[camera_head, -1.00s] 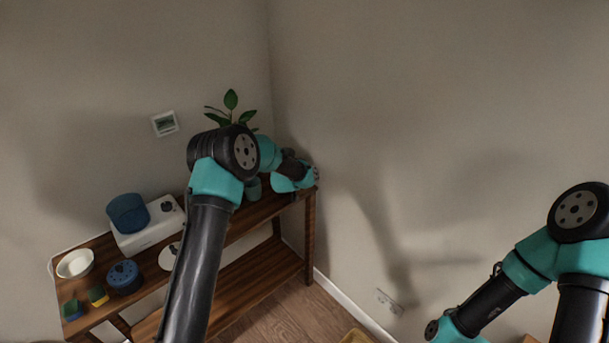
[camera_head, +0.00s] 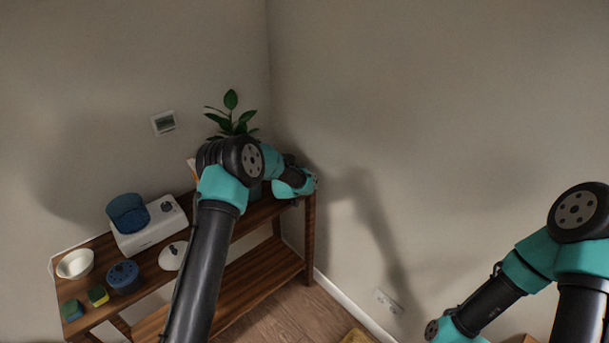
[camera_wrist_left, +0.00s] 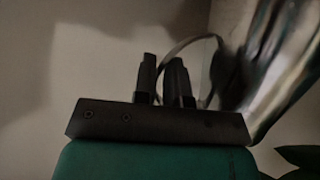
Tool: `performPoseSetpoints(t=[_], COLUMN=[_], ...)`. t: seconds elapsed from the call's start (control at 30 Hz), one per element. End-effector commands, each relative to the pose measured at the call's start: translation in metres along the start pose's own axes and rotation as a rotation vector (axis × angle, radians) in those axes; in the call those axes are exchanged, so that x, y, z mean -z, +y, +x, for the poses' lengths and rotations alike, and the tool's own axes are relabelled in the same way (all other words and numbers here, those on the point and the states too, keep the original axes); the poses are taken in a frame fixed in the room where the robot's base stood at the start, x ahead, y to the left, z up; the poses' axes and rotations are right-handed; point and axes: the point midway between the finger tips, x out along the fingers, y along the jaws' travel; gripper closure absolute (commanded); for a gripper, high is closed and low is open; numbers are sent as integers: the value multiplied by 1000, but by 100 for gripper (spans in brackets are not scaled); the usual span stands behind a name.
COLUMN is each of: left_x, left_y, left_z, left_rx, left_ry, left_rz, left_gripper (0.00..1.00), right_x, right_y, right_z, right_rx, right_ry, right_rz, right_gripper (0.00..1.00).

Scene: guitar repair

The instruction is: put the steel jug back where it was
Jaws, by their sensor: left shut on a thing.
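The steel jug (camera_wrist_left: 278,65) is a shiny metal body at the right of the left wrist view, with a thin curved handle (camera_wrist_left: 187,42) reaching left from it. My left gripper (camera_wrist_left: 163,68) is shut on this handle, its two dark fingers close together. In the head view my left arm reaches over the wooden shelf towards its right end. The jug and the left gripper's fingers cannot be made out there, behind the arm. My right arm is bent at the lower right of the head view, and its gripper is out of frame.
The wooden shelf (camera_head: 265,213) carries a white appliance with a blue container (camera_head: 128,213), a white bowl (camera_head: 75,264), a blue round pot (camera_head: 124,277), sponges (camera_head: 98,295) and a white lid (camera_head: 173,256). A leafy plant (camera_head: 231,115) stands by the wall corner.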

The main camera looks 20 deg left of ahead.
Motion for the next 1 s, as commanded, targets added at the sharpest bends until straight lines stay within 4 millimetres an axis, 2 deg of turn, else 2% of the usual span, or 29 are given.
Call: performPoseSetpoints(t=[0.2, 0.23, 0.47, 0.8, 1.0], left_x=[-2, -2, -2, 1, 1], left_y=[0, 0, 0, 0, 0], left_z=[1, 1, 1, 0, -15], left_rx=[1, 0, 0, 0, 0], left_ry=[1, 0, 0, 1, 0], left_rz=[1, 0, 0, 0, 0], left_gripper=[100, 85, 63, 63, 63], right_x=[0, 0, 0, 0, 0], right_y=[0, 0, 0, 0, 0], right_z=[0, 0, 0, 0, 0], right_rx=[0, 0, 0, 0, 0], right_ry=[0, 0, 0, 0, 0], right_rz=[0, 0, 0, 0, 0], right_gripper=[57, 57, 57, 57, 57])
